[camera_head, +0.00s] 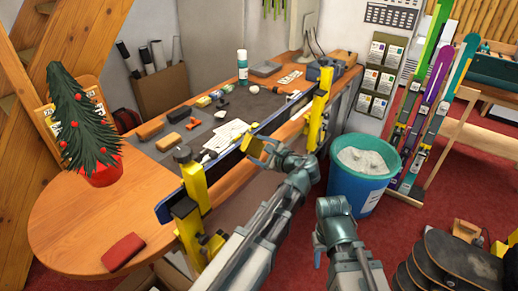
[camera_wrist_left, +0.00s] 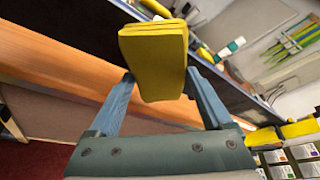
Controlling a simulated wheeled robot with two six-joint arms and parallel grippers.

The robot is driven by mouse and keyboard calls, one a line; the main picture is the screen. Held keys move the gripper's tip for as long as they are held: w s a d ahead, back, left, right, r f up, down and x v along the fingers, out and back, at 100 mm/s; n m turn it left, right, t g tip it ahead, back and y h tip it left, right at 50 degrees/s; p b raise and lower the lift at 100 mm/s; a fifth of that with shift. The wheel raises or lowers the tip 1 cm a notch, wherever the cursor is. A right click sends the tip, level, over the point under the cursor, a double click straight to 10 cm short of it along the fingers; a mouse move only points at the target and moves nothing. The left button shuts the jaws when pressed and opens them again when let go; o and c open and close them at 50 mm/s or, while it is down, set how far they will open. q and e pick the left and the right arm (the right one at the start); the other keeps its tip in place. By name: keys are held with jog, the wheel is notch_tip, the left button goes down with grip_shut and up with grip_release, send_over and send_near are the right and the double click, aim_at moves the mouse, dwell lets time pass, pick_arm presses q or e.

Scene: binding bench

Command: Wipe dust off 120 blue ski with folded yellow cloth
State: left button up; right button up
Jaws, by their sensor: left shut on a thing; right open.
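The blue ski (camera_head: 285,113) is held on edge by yellow clamps along the front of the bench, running from the near left end towards the back right. My left gripper (camera_head: 262,152) is shut on the folded yellow cloth (camera_head: 252,146), in front of the middle of the ski. In the left wrist view the cloth (camera_wrist_left: 155,60) stands upright between the fingers of the left gripper (camera_wrist_left: 160,90). I cannot tell whether the cloth touches the ski. My right gripper (camera_head: 319,248) is open, low in front of the bench; its fingers are only partly visible. Dust cannot be made out.
The near clamp (camera_head: 193,187) and far clamp (camera_head: 318,108) stick up at the bench (camera_head: 95,225) edge. A blue bin (camera_head: 350,190) stands right of my left gripper. A red block (camera_head: 123,250) lies near left.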

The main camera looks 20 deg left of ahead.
pick_arm(q)
jog(key=s+d, duration=0.2)
jog(key=d, duration=0.4)
dwell(0.3)
jog(key=shift+d, duration=0.15)
jog(key=shift+s+d, duration=0.25)
jog(key=shift+d, duration=0.4)
jog(key=shift+s+d, duration=0.25)
jog(key=shift+d, duration=0.35)
jog(key=shift+a, duration=0.1)
jog(key=shift+w+a, duration=0.35)
jog(key=shift+a, duration=0.7)
jog(key=shift+w+a, duration=0.4)
jog(key=shift+a, duration=0.6)
jog(key=shift+w+a, duration=0.35)
jog(key=shift+a, duration=0.7)
jog(key=shift+a, duration=0.15)
jog(key=shift+w+a, duration=0.1)
jog(key=shift+w+a, duration=0.2)
jog(key=shift+a, duration=0.3)
jog(key=shift+w+a, duration=0.15)
jog(key=shift+a, duration=0.35)
